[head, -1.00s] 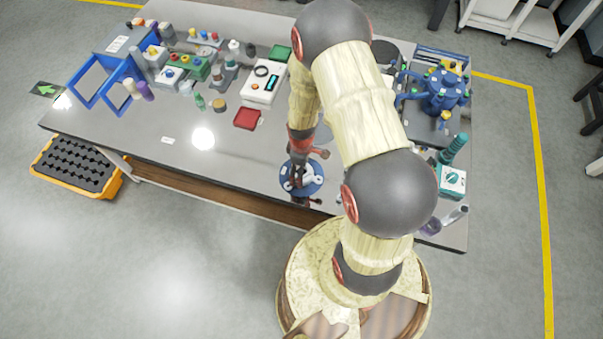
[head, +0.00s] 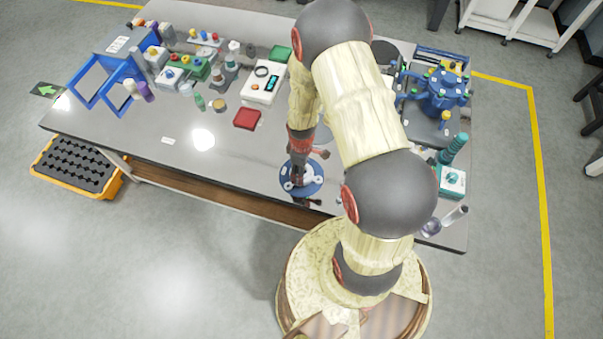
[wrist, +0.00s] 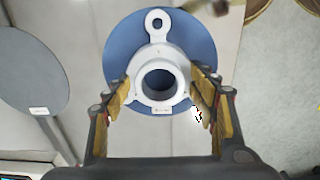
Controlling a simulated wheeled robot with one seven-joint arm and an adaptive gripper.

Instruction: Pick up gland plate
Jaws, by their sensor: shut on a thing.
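The gland plate (wrist: 160,55) is a pale grey flanged ring with a round central hole and a holed lug at its far side. It lies over a round blue pad (wrist: 120,35) in the wrist view. In the head view, the blue pad (head: 312,188) is near the bench's front edge, with the plate (head: 290,185) small and partly hidden. My gripper (wrist: 162,92) has one finger on each side of the plate's raised collar and is shut on it. It points down over the pad in the head view (head: 298,178). Any gap under the plate cannot be told.
A grey disc (wrist: 32,70) lies left of the pad in the wrist view. A red tray (head: 247,118) and a white device (head: 263,84) are farther back on the bench. A blue vessel (head: 440,92) stands right. The front-left bench top is mostly clear.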

